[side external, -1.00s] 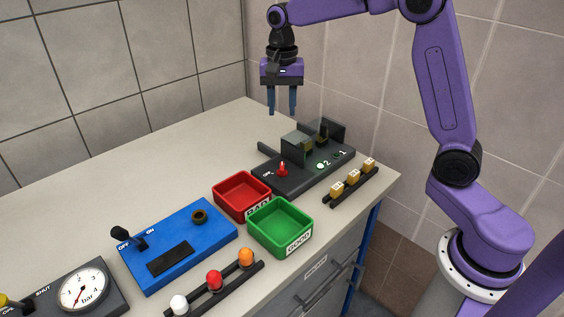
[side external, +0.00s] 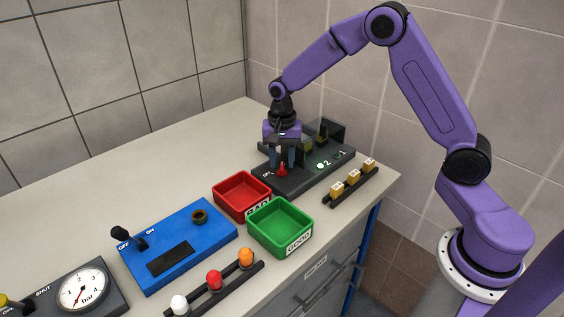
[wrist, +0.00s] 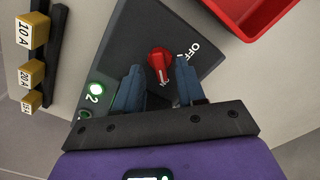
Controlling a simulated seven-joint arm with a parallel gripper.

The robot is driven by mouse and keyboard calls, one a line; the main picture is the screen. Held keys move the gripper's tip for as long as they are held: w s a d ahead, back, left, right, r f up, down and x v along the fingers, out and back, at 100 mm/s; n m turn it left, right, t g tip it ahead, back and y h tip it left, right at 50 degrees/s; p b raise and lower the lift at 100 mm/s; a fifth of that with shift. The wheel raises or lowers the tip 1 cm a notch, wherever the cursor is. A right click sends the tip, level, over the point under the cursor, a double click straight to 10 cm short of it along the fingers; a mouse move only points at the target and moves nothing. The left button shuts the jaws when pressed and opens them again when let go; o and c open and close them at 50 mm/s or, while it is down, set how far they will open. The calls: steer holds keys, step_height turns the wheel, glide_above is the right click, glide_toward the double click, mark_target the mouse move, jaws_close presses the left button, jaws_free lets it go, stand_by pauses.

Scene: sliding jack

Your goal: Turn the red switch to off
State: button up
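The red switch (side external: 282,172) is a small red rotary knob on the dark panel (side external: 303,178) at the back right of the table. In the wrist view the red knob (wrist: 160,60) has a pale pointer mark on its lower side, turned away from the OFF lettering (wrist: 194,48). My gripper (side external: 283,164) is low over the panel, pointing down. In the wrist view its two blue fingers (wrist: 160,80) are apart, one to each side of the knob's lower part, with nothing between them seen gripped. I cannot tell whether they touch it.
A red tray (side external: 242,175) and a green tray (side external: 281,246) stand beside the panel. A rail with yellow fuses (side external: 352,178) lies to its right. A lit lamp marked 2 (wrist: 96,88) is on the panel. A blue box with a black lever (side external: 178,248) stands further left.

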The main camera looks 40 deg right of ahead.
steer(key=shift+f, duration=0.75)
jaws_close()
